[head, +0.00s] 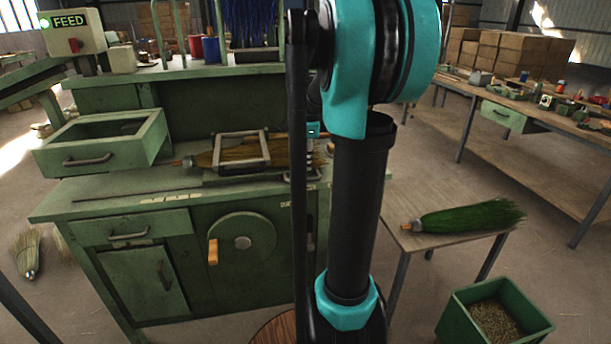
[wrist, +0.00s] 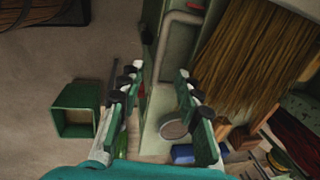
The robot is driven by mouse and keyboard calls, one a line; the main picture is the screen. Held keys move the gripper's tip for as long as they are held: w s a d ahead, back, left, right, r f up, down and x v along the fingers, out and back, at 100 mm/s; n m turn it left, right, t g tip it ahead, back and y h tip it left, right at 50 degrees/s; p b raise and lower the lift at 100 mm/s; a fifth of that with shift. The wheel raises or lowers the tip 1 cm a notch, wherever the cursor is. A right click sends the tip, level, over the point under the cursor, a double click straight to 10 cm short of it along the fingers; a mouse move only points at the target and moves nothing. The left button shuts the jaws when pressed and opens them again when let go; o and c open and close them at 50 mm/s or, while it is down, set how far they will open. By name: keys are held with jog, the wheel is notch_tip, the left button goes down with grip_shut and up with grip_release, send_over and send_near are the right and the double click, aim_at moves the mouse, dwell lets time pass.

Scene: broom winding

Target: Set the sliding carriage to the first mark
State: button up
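The green winding bench (head: 75,205) stands left of centre in the head view. On its top a light rectangular metal frame (head: 266,147) surrounds a straw bundle (head: 225,156); I cannot tell whether this frame is the sliding carriage. Pale label strips (head: 150,200) lie along the bench's front edge; I cannot make out a first mark. My arm covers the right end of the bench and hides my gripper in the head view. In the wrist view my gripper (wrist: 158,82) is open, its two fingers apart with nothing held between them.
An open green drawer box (head: 100,145) sits on the bench's left side. A crank wheel (head: 240,243) is on its front. A side table (head: 410,237) with a green broom head (head: 470,217) and a green bin (head: 455,320) stand at right. Straw (wrist: 245,60) fills the wrist view's upper right.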

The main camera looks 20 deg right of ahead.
aim_at(306, 179)
jog(key=f, duration=0.2)
jog(key=w+f, duration=0.1)
jog(key=f, duration=0.4)
jog(key=shift+w+d, duration=0.1)
jog(key=shift+w, duration=0.05)
jog(key=shift+c, duration=0.2)
grip_shut()
